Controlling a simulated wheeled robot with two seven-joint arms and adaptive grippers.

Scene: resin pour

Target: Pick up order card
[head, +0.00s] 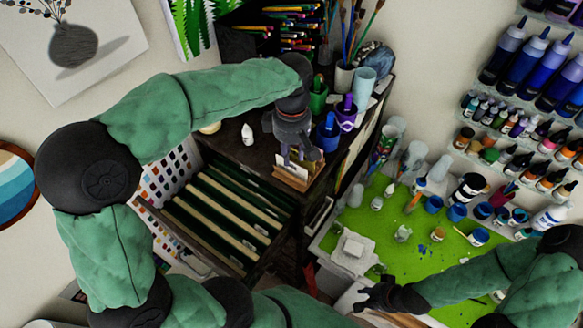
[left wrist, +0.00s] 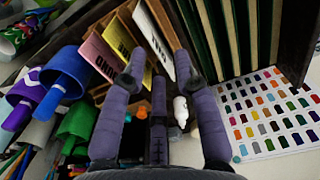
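Several cards stand in a small wooden card holder (head: 290,178) on the dark cabinet top. In the left wrist view they are a pink card (left wrist: 98,58), a yellow card (left wrist: 122,36) and a white card (left wrist: 152,36); their lettering is only partly legible. I cannot tell which is the order card. My left gripper (head: 297,158) is just above the holder, and in the left wrist view (left wrist: 160,62) its fingers are spread, with the white card's lower end between the tips. Contact is unclear. My right gripper (head: 368,297) is low at the green mat's near edge, fingers apart and empty.
An open drawer with dividers (head: 225,215) lies below. Paint pots crowd the green mat (head: 365,222).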

